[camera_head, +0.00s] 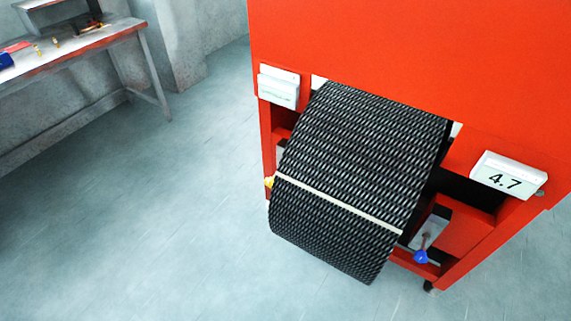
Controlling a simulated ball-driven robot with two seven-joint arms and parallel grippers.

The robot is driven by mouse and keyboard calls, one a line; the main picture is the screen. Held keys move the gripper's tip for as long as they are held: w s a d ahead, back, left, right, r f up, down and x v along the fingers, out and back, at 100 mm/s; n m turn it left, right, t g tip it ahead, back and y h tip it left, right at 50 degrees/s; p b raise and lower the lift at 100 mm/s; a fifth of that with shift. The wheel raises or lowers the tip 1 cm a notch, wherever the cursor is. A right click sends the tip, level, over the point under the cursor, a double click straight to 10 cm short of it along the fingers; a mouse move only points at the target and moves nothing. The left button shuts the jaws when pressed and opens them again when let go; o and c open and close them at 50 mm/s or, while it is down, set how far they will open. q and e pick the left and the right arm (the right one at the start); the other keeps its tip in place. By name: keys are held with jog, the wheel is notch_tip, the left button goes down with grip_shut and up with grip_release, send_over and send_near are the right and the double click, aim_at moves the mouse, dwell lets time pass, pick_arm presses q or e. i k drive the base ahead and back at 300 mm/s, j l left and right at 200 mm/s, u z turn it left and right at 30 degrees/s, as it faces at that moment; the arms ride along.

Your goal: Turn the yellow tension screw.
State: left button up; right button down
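A small yellow tension screw (269,182) shows at the left side of the red machine, low down beside the mesh belt. Only a little of it shows at the belt's left edge. The dark woven mesh belt (355,150) comes out of the machine and curves down at the front. A pale seam strip (335,205) crosses it at a slant. A blue knob (420,257) sits low at the right of the belt. Neither of my grippers is in view.
The red machine (400,45) fills the upper right. A workbench (75,55) with small items stands at the upper left. The grey floor (150,220) between is clear.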

aim_at(269, 181)
jog(key=j+z, duration=0.1)
jog(key=j, duration=0.15)
jog(key=i+j+z, duration=0.1)
jog(key=i+z, duration=0.25)
jog(key=i, duration=0.5)
